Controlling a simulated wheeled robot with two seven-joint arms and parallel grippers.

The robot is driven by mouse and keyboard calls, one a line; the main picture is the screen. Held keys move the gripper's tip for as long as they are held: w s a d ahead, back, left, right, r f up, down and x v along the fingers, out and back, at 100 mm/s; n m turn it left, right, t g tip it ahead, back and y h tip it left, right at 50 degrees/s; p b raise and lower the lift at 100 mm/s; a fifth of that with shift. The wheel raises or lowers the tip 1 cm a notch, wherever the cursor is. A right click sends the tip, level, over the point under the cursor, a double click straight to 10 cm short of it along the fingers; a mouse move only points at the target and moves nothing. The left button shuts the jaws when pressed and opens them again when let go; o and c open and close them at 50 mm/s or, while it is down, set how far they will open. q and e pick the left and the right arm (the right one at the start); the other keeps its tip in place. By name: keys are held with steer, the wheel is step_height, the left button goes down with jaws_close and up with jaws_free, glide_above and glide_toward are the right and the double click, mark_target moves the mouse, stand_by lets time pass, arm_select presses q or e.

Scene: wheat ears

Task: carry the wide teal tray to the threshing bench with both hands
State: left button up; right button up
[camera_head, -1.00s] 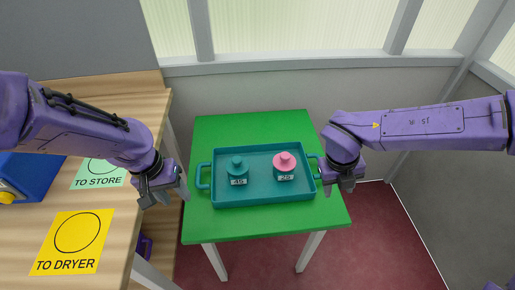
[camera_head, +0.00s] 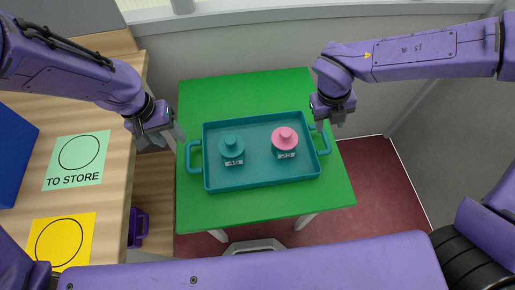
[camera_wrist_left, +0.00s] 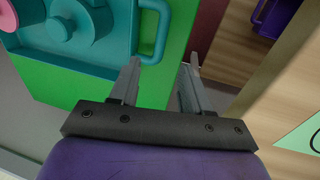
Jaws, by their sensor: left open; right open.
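The wide teal tray (camera_head: 262,182) lies on a green table (camera_head: 330,192) and has a loop handle at each short end. On it stand a teal knobbed weight (camera_head: 231,147) and a pink knobbed weight (camera_head: 285,137), each with a number label. My left gripper (camera_head: 172,136) is open and empty, above and just left of the tray's left handle (camera_head: 188,157). The left wrist view shows its fingers (camera_wrist_left: 165,75) apart, near that handle (camera_wrist_left: 152,32). My right gripper (camera_head: 327,122) is open beside the tray's right handle (camera_head: 325,144); its fingertips are partly hidden.
A wooden bench on the left carries a green "TO STORE" card (camera_head: 78,160), a yellow card (camera_head: 60,240) and a blue object (camera_head: 12,150). A purple item (camera_head: 138,228) shows below the bench. A wall and window stand behind the green table.

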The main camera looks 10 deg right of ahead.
mark_target(186, 152)
arm_select(q)
steer(key=f, duration=0.3)
steer(key=d+f, duration=0.1)
steer(key=f, duration=0.5)
steer(key=shift+w+d, duration=0.1)
steer(key=shift+d, duration=0.3)
arm_select(e)
steer(key=f, duration=0.3)
steer(key=d+f, duration=0.1)
steer(key=f, duration=0.2)
steer(key=d+f, duration=0.1)
steer(key=f, duration=0.2)
steer(key=shift+w+f, duration=0.1)
steer(key=shift+a, duration=0.1)
arm_select(q)
jaws_close()
arm_select(e)
jaws_close()
